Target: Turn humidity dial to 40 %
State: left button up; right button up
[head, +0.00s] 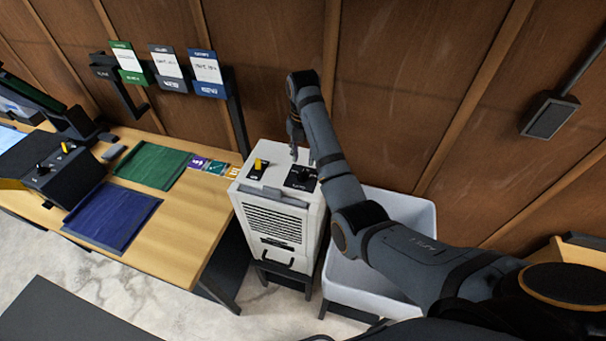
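A white dehumidifier-like box (271,222) stands between the table and a white tub. On its top, at the right, a black panel holds a small dark dial (303,176). The dial's setting and markings are too small to read. At the left of the top is a yellow knob (259,163) on a black panel. My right arm reaches in from the lower right, and my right gripper (294,152) points down just above the dial panel. I cannot tell whether it touches the dial or whether its fingers are open. My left gripper is not in view.
A wooden table (175,225) with a green mat (152,165) and a blue mat (110,214) stands left of the box. The white tub (411,214) is right of it, partly behind my arm. A wooden wall (415,70) rises close behind. Colored card holders (168,68) hang above the table.

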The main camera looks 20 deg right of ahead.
aim_at(303, 171)
jog(key=f+p, duration=0.1)
jog(key=f, duration=0.2)
jog(key=w+f+p, duration=0.1)
jog(key=f, duration=0.2)
jog(key=shift+w+f, duration=0.1)
jog(key=shift+f, duration=0.1)
jog(key=shift+d+f, duration=0.1)
jog(key=shift+f, duration=0.15)
jog(key=shift+c, duration=1.2)
jog(key=c, duration=0.5)
grip_shut()
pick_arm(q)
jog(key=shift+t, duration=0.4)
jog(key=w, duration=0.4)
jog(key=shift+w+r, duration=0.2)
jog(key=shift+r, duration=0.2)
